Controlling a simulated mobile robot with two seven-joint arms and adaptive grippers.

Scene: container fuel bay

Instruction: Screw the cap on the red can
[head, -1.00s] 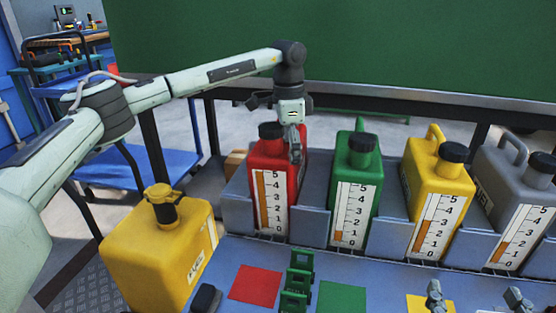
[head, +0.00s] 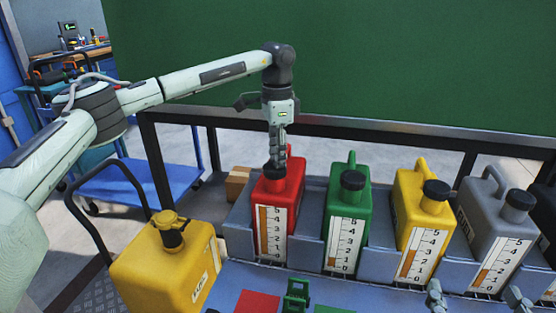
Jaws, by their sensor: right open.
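The red can (head: 288,207) stands upright in the first bay of the grey rack, with a level scale on its front. Its black cap (head: 273,169) sits at the spout on top. My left gripper (head: 276,158) points straight down onto the cap, its fingers at or touching it. The fingers are seen edge-on and overlap, so I cannot tell whether they are closed on the cap. The cap's seating on the spout is partly hidden. My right gripper (head: 475,298) shows only its two fingertips at the bottom right edge, wide apart and empty.
Green (head: 347,212), yellow (head: 422,212) and grey (head: 492,232) cans with black caps stand to the right in the rack. A large yellow can (head: 165,268) stands at the lower left. A green holder (head: 297,294) stands in front. A blue cart (head: 160,187) is behind.

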